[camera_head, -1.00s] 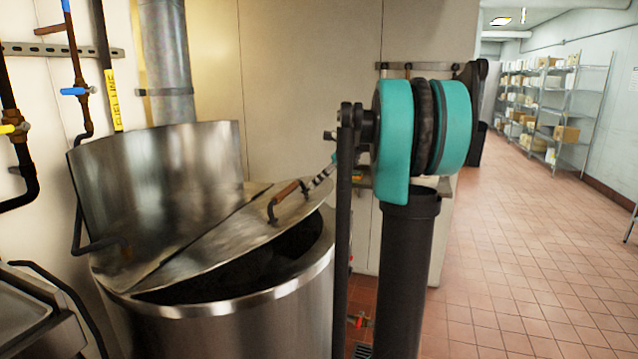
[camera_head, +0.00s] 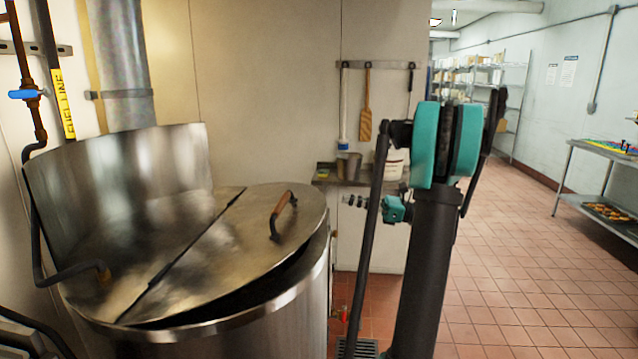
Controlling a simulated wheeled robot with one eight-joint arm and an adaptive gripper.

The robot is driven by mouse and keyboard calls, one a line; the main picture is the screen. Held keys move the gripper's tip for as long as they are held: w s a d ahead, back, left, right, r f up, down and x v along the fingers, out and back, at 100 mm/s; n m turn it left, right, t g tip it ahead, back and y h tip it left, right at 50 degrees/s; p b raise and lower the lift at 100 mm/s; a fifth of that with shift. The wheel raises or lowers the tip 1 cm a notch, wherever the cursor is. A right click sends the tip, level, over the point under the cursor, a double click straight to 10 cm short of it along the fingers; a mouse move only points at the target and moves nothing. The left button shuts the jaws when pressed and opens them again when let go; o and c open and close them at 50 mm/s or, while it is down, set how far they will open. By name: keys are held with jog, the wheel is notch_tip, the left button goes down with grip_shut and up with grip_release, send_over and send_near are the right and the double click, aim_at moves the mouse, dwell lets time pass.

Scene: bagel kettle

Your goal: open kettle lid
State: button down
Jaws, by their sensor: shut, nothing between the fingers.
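The large steel kettle (camera_head: 285,312) stands at the left. Its front lid half (camera_head: 250,235) lies low over the opening, tilted, with a narrow dark gap along the front and right rim. The lid handle (camera_head: 283,212), a curved bar with a brown grip, sits on top near the lid's right side. The back half of the kettle top carries a tall raised steel panel (camera_head: 120,180). My gripper (camera_head: 347,200) is small in view, to the right of the lid and apart from the handle. It is shut and empty, pointing left towards the kettle.
A small counter with a metal pot (camera_head: 349,166) and a white bucket (camera_head: 393,163) stands behind my gripper. Pipes (camera_head: 38,130) run up the left wall. A steel table (camera_head: 598,160) with food trays is at the right. The tiled floor (camera_head: 520,270) between is open.

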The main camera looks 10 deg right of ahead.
notch_tip(320, 180, up, 2)
send_over(320, 215)
jog(key=shift+s, duration=0.15)
jog(key=shift+w+a+r, duration=0.15)
jog(key=shift+a+r, duration=0.2)
jog(key=shift+r, duration=0.2)
jog(key=shift+w+a+r, duration=0.1)
jog(key=shift+a+r, duration=0.2)
jog(key=shift+r, duration=0.2)
jog(key=shift+w+a+r, duration=0.15)
jog(key=shift+a+r, duration=0.25)
jog(key=shift+r, duration=0.3)
jog(key=shift+f, duration=0.1)
